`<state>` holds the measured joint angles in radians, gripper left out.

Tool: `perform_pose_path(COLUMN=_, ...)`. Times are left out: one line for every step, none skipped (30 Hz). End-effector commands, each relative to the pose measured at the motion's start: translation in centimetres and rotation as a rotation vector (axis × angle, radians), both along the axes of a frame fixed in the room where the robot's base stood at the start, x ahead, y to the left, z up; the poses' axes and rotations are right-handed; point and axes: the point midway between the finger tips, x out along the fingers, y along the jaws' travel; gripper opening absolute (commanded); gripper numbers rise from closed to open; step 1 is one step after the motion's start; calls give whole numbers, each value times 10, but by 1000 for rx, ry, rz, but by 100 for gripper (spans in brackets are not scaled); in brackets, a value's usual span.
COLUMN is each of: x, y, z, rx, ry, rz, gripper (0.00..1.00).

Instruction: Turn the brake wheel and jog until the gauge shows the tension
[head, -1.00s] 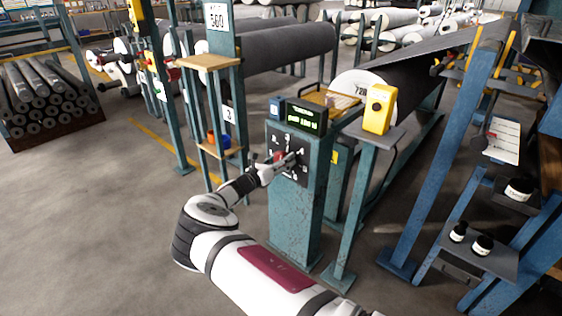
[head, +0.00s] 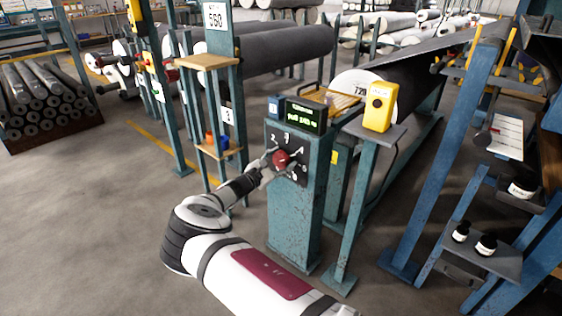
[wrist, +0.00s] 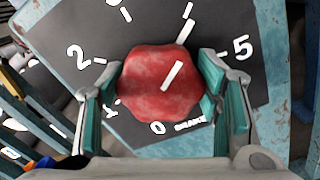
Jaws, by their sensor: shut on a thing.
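The red brake wheel (head: 281,159) sits on a dark numbered dial plate (head: 301,173) on the blue-green post (head: 294,225). My gripper (head: 273,159) is shut on the wheel from the front left. In the wrist view the gripper's two pads (wrist: 159,88) press on opposite sides of the red wheel (wrist: 147,88). The wheel's white pointer line slants up and right, between the 2 at left and the 5 at right, toward a long white mark. The gauge display (head: 305,117) on the post top shows green text, too small to read surely.
A yellow box (head: 378,107) stands on a narrow stand right of the post. A grey roll (head: 400,83) lies behind it. Blue racks (head: 440,150) stand at right, and a wooden shelf (head: 207,62) at left. The floor (head: 90,220) at left is clear.

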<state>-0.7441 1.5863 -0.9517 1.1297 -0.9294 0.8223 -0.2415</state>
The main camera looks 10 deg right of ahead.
Motion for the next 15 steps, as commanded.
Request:
perform_pose_path(x=0, y=-1, z=0, rx=9, ry=-14, rz=0, gripper=31)
perform_pose_path(x=0, y=-1, z=0, rx=16, ry=-23, rz=0, gripper=31)
perform_pose_path(x=0, y=-1, z=0, rx=24, ry=-32, rz=-1, gripper=31)
perform_pose_path(x=0, y=-1, z=0, rx=28, ry=-38, rz=-1, gripper=31)
perform_pose_path(x=0, y=-1, z=0, rx=31, ry=-43, rz=-1, gripper=31)
perform_pose_path(x=0, y=-1, z=0, rx=36, ry=-51, rz=-1, gripper=31)
perform_pose_path(x=0, y=-1, z=1, rx=38, ry=-54, rz=-1, gripper=31)
perform_pose_path(x=0, y=-1, z=1, rx=41, ry=-57, rz=-1, gripper=31)
perform_pose_path(x=0, y=-1, z=1, rx=42, ry=-59, rz=-1, gripper=31)
perform_pose_path(x=0, y=-1, z=1, rx=44, ry=-61, rz=-1, gripper=31)
perform_pose_path(x=0, y=-1, z=1, rx=45, ry=-63, rz=-1, gripper=31)
perform_pose_path(x=0, y=-1, z=1, rx=45, ry=-63, rz=-1, gripper=31)
perform_pose_path(x=0, y=-1, z=1, rx=46, ry=-64, rz=-1, gripper=31)
perform_pose_path(x=0, y=-1, z=1, rx=46, ry=-64, rz=-1, gripper=31)
perform_pose_path(x=0, y=-1, z=1, rx=46, ry=-64, rz=-1, gripper=31)
